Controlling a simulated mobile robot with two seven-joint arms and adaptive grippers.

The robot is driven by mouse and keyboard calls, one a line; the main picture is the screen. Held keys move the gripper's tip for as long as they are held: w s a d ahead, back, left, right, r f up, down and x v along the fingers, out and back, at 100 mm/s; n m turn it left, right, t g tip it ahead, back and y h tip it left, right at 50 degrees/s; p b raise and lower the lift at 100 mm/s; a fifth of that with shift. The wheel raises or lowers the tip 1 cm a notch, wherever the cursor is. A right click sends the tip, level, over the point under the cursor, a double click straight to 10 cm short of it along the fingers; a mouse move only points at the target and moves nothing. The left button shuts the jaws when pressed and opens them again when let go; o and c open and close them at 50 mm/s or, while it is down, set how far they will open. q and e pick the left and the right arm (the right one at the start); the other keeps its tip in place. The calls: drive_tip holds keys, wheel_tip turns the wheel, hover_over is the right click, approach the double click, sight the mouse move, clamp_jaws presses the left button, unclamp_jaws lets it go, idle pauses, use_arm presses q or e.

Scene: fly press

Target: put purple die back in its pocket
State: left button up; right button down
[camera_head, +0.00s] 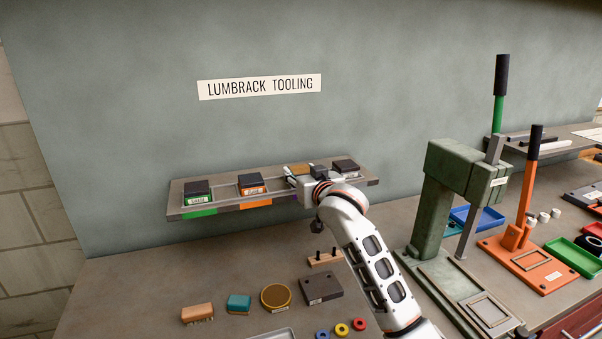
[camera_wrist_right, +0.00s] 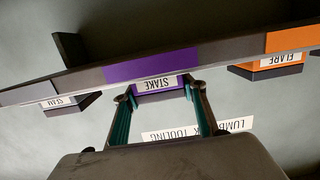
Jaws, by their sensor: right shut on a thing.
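The purple die, labelled STAKE (camera_wrist_right: 158,84), shows in the right wrist view between the two fingers of my right gripper (camera_wrist_right: 162,95). My right gripper (camera_head: 300,178) is shut on it at the wall shelf (camera_head: 222,207). The die's label lines up with the purple strip (camera_wrist_right: 150,62) on the shelf's front edge. In the head view the gripper and wrist hide most of the die and its pocket. I cannot tell whether the die is fully down in the pocket. My left gripper is not in view.
A green-labelled die (camera_head: 198,192) and an orange die (camera_head: 252,184) sit left of my gripper on the shelf. A grey die (camera_head: 346,167) sits to its right. Below, the bench holds brushes, a round tin (camera_head: 276,297) and a dark block (camera_head: 320,288). A green press (camera_head: 440,200) stands right.

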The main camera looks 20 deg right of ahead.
idle(0.4)
drive_tip(key=c, duration=1.2)
unclamp_jaws()
drive_tip(key=shift+f, duration=0.15)
drive_tip(key=shift+r, duration=0.2)
drive_tip(key=s+r, duration=0.1)
drive_tip(key=s, duration=1.1)
drive_tip(key=shift+d+r, duration=0.15)
drive_tip(key=shift+r, duration=0.2)
